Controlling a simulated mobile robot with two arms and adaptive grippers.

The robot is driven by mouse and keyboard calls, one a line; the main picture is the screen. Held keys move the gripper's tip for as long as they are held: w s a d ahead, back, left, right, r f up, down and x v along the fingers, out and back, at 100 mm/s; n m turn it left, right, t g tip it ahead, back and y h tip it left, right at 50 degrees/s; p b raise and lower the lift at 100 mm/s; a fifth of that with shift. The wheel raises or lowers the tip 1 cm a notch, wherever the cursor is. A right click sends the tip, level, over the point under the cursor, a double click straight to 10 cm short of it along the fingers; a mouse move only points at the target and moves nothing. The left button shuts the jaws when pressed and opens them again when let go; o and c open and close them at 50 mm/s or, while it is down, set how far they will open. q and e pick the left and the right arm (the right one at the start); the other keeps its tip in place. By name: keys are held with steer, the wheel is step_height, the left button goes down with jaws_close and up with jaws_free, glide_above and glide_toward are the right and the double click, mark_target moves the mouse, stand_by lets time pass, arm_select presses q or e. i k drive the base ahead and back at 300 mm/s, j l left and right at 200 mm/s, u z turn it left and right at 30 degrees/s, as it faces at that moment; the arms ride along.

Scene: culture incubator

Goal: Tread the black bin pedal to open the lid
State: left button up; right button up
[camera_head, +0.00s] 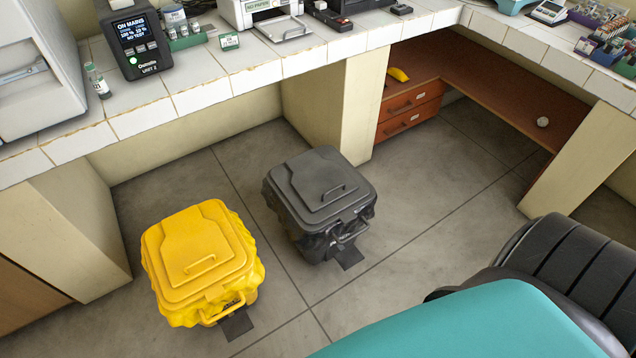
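The black bin (320,203) stands upright on the grey floor in the middle of the view, with a black bag bunched under its rim. Its lid (320,180) is closed, and a handle lies on top. The black bin's pedal (349,256) is a dark flat plate sticking out at its front, near the floor. Nothing is on the pedal. Neither of my grippers shows in this view.
A yellow bin (200,262) with a closed lid and its own dark pedal (236,325) stands left of the black bin. A teal seat (480,325) and black cushion (575,265) fill the lower right. Tiled counter (225,70) runs behind; floor (430,205) right of the black bin is clear.

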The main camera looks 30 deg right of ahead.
mark_target(351, 256)
steer(key=z, duration=1.35)
